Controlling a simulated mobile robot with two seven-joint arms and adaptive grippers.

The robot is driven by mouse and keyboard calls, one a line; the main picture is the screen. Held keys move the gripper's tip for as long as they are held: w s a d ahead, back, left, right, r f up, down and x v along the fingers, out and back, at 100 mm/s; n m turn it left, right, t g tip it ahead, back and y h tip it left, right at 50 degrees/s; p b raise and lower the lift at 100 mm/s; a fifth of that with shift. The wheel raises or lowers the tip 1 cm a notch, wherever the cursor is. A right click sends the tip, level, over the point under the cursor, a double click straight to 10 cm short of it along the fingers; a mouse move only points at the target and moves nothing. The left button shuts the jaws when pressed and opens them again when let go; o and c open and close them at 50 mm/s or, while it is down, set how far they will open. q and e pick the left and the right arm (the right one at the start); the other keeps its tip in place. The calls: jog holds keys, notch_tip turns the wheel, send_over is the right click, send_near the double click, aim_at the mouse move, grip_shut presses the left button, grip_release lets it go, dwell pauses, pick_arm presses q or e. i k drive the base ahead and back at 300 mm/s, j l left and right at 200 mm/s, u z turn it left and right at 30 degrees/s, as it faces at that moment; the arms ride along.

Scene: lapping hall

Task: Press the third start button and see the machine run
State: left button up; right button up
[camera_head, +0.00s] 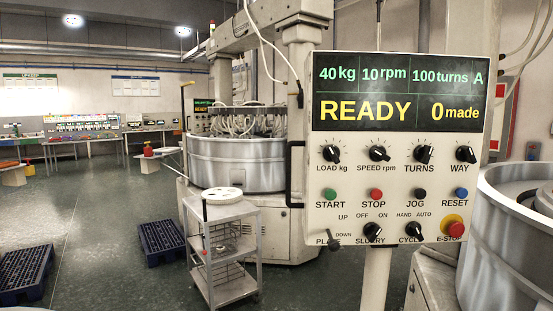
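A control panel (400,225) on a post stands close in front on the right. Its display (400,92) reads 40kg, 10rpm, 100turns A, READY and 0made. A green START button (330,194) sits at the left of the button row, below the LOAD knob. A red STOP button (376,195), a black JOG button (419,194) and a blue RESET button (461,194) follow to its right. A large round machine (237,165) stands behind the panel to the left. No number marking the panel is visible. Neither of my grippers is in view.
A red E-STOP (455,228) is at the panel's lower right. A metal trolley (225,212) stands left of the panel. Dark pallets (163,240) lie on the floor. Another round machine (515,255) is at the right edge. Open floor (105,230) lies at left.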

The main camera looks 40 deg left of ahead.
aim_at(331, 195)
jog(key=k+u, duration=0.1)
jog(key=u, duration=0.25)
jog(key=k+j+u, duration=0.1)
jog(key=u, duration=0.2)
jog(key=k+j+u, duration=0.1)
jog(key=u, duration=0.25)
